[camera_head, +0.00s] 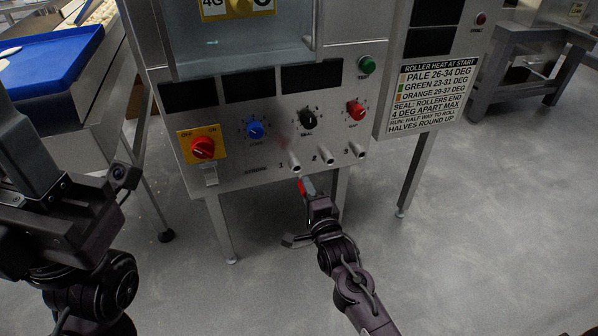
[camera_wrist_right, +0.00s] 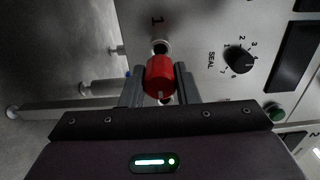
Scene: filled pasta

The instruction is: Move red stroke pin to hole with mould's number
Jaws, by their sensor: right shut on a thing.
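My right gripper (camera_head: 308,190) is shut on the red stroke pin (camera_wrist_right: 160,78), below the row of metal holes on the machine's front. The pin also shows as a small red patch in the head view (camera_head: 300,187). In the right wrist view, its red knob sits between the fingers, close to hole 1 (camera_wrist_right: 160,46); whether its tip touches the hole is hidden. Hole 1 in the head view (camera_head: 294,164), hole 2 (camera_head: 327,157) and hole 3 (camera_head: 360,151) stick out in a row. My left gripper (camera_head: 28,145) is close at the left edge; its jaw gap is not visible.
A yellow sign (camera_head: 238,6) reading 4G is cut off at the top. A red switch (camera_head: 203,148), blue knob (camera_head: 255,130), black SEAL knob (camera_head: 308,117) and red knob (camera_head: 355,109) sit above the holes. A blue tray (camera_head: 55,65) is at left.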

